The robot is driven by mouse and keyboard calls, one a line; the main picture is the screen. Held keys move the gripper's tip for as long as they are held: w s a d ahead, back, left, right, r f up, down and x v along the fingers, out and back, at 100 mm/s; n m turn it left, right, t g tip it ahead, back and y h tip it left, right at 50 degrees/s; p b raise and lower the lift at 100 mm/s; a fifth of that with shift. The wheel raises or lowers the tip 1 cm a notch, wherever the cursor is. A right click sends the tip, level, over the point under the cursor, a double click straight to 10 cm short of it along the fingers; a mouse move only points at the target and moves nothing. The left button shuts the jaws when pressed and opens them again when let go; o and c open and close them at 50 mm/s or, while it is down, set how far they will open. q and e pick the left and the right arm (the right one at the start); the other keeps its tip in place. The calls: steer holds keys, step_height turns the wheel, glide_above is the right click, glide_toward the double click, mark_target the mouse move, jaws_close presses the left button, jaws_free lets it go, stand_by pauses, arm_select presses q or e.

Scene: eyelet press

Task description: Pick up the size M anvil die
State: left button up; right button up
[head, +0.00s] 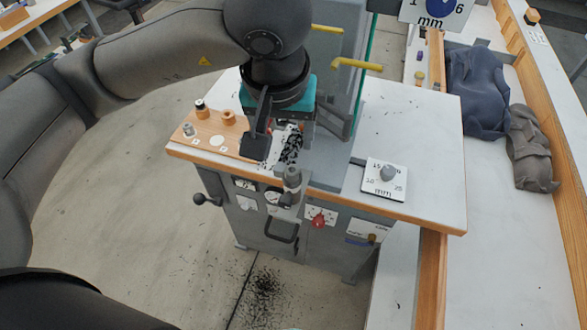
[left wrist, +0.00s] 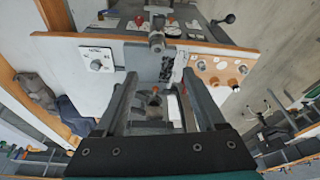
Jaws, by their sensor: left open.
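The wooden die board (head: 205,152) lies on the left of the press table, with several small round pieces on it. They include a dark-topped one (head: 200,107), a copper-coloured one (head: 228,117) and a silver one (head: 188,130). I cannot read size marks, so I cannot tell which is the size M anvil die. The board is right of my fingers in the left wrist view (left wrist: 222,72). My left gripper (head: 295,137) is open above the press, right of the board. A small copper-coloured tip (left wrist: 155,90) shows between its fingers. My right gripper is not in view.
The grey press (head: 345,75) with yellow handles stands behind my gripper. A dial plate (head: 385,180) marked mm is on the table at right. Dark cloths (head: 478,90) lie on the right bench.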

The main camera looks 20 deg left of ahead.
arm_select(q)
glide_above(292, 169)
steer(key=s, duration=0.3)
step_height(292, 169, down, 9)
steer(key=shift+w+p+x, duration=0.25)
steer(key=shift+x, duration=1.05)
steer(key=shift+w+p+x, duration=0.2)
steer(key=shift+p+x, duration=0.05)
steer(key=shift+x, duration=1.1)
steer(key=shift+d+r, duration=0.2)
steer(key=shift+c, duration=0.2)
jaws_close()
